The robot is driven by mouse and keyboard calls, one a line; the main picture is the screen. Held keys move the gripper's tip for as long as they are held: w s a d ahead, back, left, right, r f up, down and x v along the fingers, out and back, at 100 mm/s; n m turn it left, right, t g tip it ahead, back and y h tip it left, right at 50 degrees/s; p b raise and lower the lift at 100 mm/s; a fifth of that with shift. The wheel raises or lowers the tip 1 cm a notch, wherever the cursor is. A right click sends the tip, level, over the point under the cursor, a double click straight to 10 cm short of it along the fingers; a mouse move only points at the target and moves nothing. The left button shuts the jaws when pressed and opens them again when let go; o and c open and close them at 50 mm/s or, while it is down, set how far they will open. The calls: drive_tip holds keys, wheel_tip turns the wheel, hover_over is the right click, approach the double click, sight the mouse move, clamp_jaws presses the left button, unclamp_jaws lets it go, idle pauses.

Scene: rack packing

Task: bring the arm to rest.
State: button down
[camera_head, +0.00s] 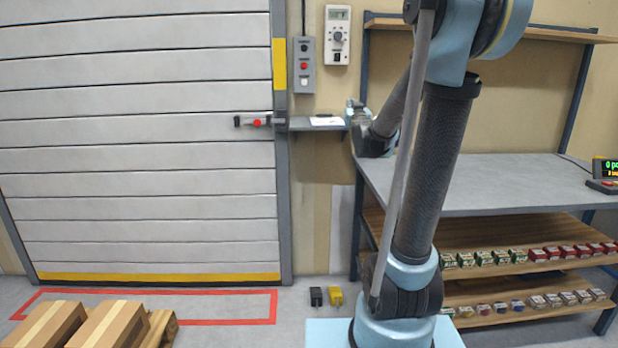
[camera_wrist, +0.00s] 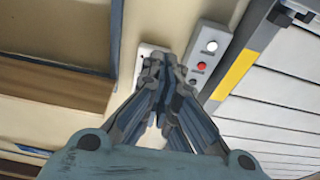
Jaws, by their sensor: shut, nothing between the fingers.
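My gripper (camera_wrist: 165,68) shows in the wrist view with its dark fingers drawn together at the tips and nothing between them. The wall with the control boxes lies beyond the fingertips. In the head view my arm rises from its pale blue base at the lower right, bends at the top, and its far part comes down toward the small wall shelf. The gripper end is small there, beside the shelf's right end; whether it touches the shelf I cannot tell.
A small wall shelf (camera_head: 312,124) holds a white sheet. A grey button box (camera_head: 303,66) and a white control box (camera_head: 337,35) hang above. A workbench (camera_head: 500,184) stands right, with small packs below. Cartons (camera_head: 112,326) lie front left, near a shutter door (camera_head: 140,150).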

drive_tip(key=s+d+f+g, duration=0.1)
drive_tip(key=s+f+g, duration=0.5)
drive_tip(key=s+f, duration=0.5)
drive_tip(key=s+d+f+g, duration=0.1)
drive_tip(key=s+f+g, duration=0.5)
drive_tip(key=s+f, duration=0.5)
drive_tip(key=s+d+f+g+h, duration=0.1)
drive_tip(key=s+f+g, duration=0.5)
drive_tip(key=s, duration=1.6)
wheel_tip(320, 180, down, 5)
drive_tip(key=shift+f+m, duration=0.2)
drive_tip(key=shift+m, duration=0.1)
drive_tip(key=shift+d, duration=0.1)
drive_tip(key=shift+w+f, duration=0.2)
drive_tip(key=shift+w, duration=0.2)
